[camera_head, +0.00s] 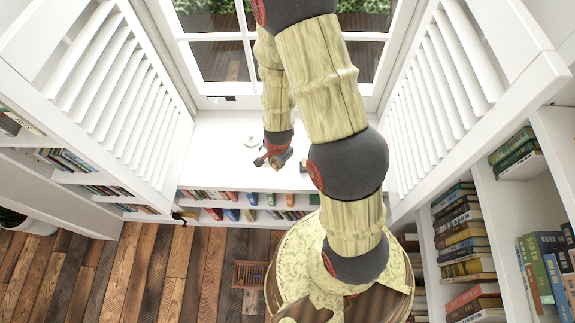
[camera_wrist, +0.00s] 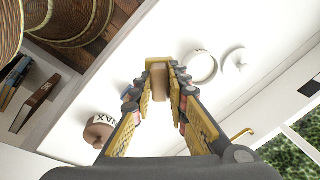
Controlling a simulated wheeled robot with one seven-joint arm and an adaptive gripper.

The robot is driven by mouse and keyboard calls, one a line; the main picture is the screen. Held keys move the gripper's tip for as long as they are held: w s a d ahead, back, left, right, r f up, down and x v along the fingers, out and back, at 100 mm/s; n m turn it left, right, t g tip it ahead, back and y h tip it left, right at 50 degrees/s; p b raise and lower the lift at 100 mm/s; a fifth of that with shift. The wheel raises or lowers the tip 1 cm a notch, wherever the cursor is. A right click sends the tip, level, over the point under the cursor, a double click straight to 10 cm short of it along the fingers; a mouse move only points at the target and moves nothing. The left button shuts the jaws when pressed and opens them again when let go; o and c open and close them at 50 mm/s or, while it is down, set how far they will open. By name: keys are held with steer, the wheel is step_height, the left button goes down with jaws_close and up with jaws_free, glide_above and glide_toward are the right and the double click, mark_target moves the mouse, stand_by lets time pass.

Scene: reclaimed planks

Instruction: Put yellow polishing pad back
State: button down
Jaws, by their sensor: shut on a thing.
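My gripper (camera_head: 272,158) is over the white shelf top (camera_head: 222,150) below the window. In the wrist view my gripper (camera_wrist: 160,75) has its yellow-lined fingers closed around a small tan, block-like thing (camera_wrist: 159,83). It looks like the polishing pad, but its colour is more tan than clear yellow, and the fingers hide its sides. I cannot tell whether it touches the white surface. No other polishing pad can be made out.
A white ring-shaped dish (camera_wrist: 201,67) and a white knobbed lid (camera_wrist: 234,61) are beside the fingertips. A brown-topped wax tin (camera_wrist: 100,130) stands at lower left. A yellow hooked thing (camera_wrist: 242,134) is at right. Book shelves (camera_head: 250,206) lie below the white top.

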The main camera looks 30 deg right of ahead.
steer(key=s+r+g+p, duration=0.2)
steer(key=s+r+p, duration=0.25)
steer(key=s, duration=0.55)
steer(key=w+d+f, duration=0.1)
steer(key=w+f, duration=0.2)
steer(key=w, duration=0.1)
steer(key=w+d+f+b, duration=0.1)
steer(key=w+f, duration=0.2)
steer(key=w, duration=0.1)
steer(key=w+f, duration=0.3)
steer(key=w, duration=0.2)
steer(key=shift+d+f, duration=0.4)
steer(key=shift+w+f+b, duration=0.2)
steer(key=shift+f+b, duration=0.1)
steer(key=shift+f, duration=1.5)
steer(key=shift+f+b, duration=0.2)
steer(key=shift+b, duration=0.15)
steer(key=c, duration=1.7)
jaws_free()
steer(key=shift+c, duration=0.2)
